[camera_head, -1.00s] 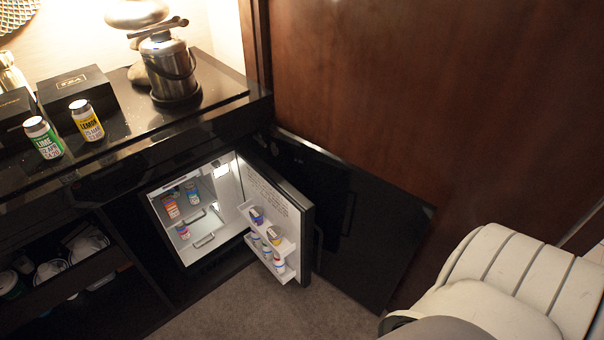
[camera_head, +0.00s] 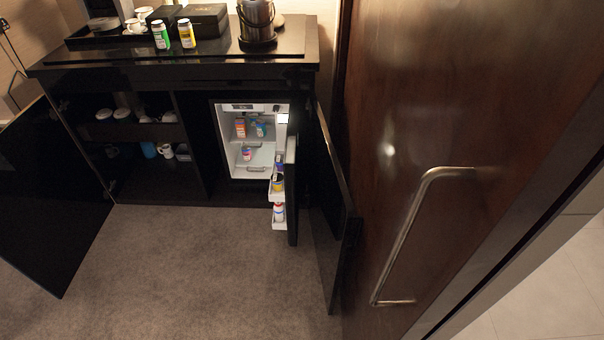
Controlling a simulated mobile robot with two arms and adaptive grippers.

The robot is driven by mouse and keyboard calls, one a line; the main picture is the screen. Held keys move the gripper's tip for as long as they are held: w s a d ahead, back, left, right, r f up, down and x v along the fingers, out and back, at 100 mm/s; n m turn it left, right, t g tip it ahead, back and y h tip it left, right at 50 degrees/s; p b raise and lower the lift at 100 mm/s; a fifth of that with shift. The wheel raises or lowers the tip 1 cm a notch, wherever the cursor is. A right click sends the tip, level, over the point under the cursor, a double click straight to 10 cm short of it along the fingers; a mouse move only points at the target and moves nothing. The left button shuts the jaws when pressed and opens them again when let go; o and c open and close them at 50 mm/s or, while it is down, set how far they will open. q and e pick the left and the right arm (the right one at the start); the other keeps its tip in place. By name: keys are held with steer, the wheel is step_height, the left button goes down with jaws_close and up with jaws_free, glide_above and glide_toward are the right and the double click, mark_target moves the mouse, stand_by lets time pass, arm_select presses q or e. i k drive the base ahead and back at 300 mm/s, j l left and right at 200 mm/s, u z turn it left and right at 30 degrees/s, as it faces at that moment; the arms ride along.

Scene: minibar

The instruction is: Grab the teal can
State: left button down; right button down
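The open minibar fridge (camera_head: 235,170) stands in the dark cabinet. On its upper shelf a small blue-teal can (camera_head: 260,130) stands to the right of an orange-red can (camera_head: 240,128). The blue-teal can looks like the teal can, but it is too small to be sure of its colour. A pink and purple can (camera_head: 247,154) stands lower down. The open fridge door (camera_head: 292,200) is seen nearly edge-on, with several cans in its racks partly hidden. Neither of my grippers is in view.
Open cabinet doors stand at left (camera_head: 50,200) and right (camera_head: 332,220) of the cabinet. A green can (camera_head: 160,35), a yellow can (camera_head: 187,34) and a kettle (camera_head: 257,22) stand on top. A wooden door (camera_head: 400,110) with a handle fills the right. The carpet (camera_head: 190,270) in front is clear.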

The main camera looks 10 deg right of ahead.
mark_target(259, 122)
steer(key=k+l+u, duration=0.1)
steer(key=k+l, duration=0.3)
steer(key=l, duration=0.2)
steer(key=k+l+u, duration=0.1)
steer(key=k+l, duration=0.3)
steer(key=l, duration=0.15)
steer(key=i+j, duration=0.2)
steer(key=i+j+z, duration=0.15)
steer(key=j, duration=0.3)
steer(key=i+j, duration=0.25)
steer(key=i+j+z, duration=0.15)
steer(key=j, duration=0.3)
steer(key=i+j, duration=0.25)
steer(key=i+j+z, duration=0.15)
steer(key=j, duration=0.3)
steer(key=i+j, duration=0.15)
steer(key=j, duration=0.25)
steer(key=i+j+u, duration=0.2)
steer(key=i+j, duration=0.35)
steer(key=i, duration=0.15)
